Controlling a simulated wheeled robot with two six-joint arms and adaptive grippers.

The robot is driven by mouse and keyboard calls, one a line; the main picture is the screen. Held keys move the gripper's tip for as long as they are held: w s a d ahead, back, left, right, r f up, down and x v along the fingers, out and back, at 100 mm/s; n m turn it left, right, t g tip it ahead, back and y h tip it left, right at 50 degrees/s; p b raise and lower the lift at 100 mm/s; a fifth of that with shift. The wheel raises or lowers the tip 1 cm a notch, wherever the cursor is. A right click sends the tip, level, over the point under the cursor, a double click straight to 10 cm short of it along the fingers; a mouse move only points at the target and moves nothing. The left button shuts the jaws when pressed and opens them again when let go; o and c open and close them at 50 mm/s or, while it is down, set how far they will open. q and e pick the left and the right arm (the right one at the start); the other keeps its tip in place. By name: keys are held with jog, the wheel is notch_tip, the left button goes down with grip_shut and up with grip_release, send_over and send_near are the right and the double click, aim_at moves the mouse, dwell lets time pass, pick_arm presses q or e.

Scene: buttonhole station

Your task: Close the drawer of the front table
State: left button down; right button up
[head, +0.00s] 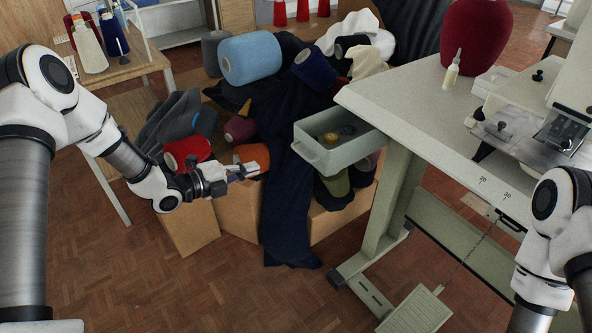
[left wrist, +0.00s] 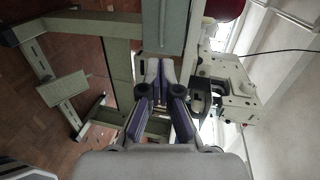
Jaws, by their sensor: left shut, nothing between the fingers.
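The front table (head: 400,105) is a pale grey-green worktop on metal legs. Its drawer (head: 322,156) is open and sticks out to the left from under the worktop, with a few small round items (head: 346,131) inside. My left gripper (head: 252,169) is shut and empty. In the head view it appears left of the drawer's front and a little lower, apart from it. In the left wrist view the gripper (left wrist: 160,68) points toward a grey-green panel that looks like the drawer (left wrist: 172,25). My right arm shows at the right edge; its gripper is out of the picture.
A cardboard box (head: 190,225) heaped with yarn cones and dark cloth (head: 290,215) stands behind and below my left gripper. A sewing machine (head: 540,110), a small bottle (head: 453,72) and a red cone (head: 475,40) are on the worktop. A pedal (head: 415,312) is below.

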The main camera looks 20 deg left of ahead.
pick_arm(q)
jog(key=b+x, duration=0.2)
jog(key=x, duration=1.1)
pick_arm(e)
jog(key=shift+a+f, duration=0.1)
jog(key=shift+f, duration=0.8)
pick_arm(q)
jog(key=shift+w, duration=0.15)
